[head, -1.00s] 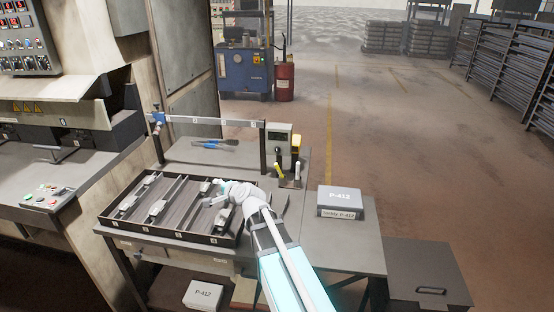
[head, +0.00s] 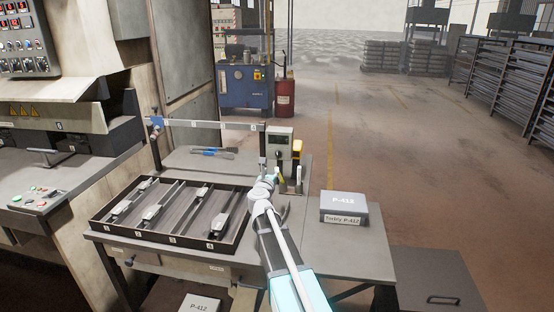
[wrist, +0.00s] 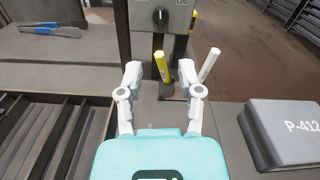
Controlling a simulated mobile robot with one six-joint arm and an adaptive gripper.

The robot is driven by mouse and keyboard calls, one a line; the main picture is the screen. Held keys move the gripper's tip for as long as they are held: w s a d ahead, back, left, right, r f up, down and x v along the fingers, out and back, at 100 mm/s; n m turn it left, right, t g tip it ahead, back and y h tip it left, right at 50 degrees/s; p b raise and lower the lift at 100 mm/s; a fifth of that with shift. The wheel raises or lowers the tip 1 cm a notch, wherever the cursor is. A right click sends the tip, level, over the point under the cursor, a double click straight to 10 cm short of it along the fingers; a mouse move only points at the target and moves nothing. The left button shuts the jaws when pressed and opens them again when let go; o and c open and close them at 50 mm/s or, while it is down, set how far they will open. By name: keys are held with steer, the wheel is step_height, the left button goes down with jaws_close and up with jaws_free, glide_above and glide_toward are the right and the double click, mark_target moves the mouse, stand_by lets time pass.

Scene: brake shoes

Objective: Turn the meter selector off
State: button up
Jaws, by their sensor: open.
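The grey meter box (head: 280,142) stands on a dark post at the back right of the bench. My gripper (wrist: 160,75) is open and empty, below and in front of the meter, apart from the selector. In the head view my gripper (head: 268,175) hides part of the stand below the meter. A yellow marker (wrist: 161,66) and a white marker (wrist: 208,65) stand upright beyond the fingers.
A divided tray (head: 172,242) with several brake shoes lies to the left. The P-412 box (head: 343,207) sits on the right. A blue-handled tool (head: 214,151) lies at the back. A rail (head: 205,124) runs left from the meter post.

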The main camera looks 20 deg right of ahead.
mark_target(277, 154)
steer(key=shift+w+d, duration=0.1)
stand_by(0.3)
steer(key=x, duration=1.3)
steer(key=shift+w+d, duration=0.15)
steer(key=shift+w, duration=0.1)
steer(key=shift+c, duration=0.3)
jaws_close()
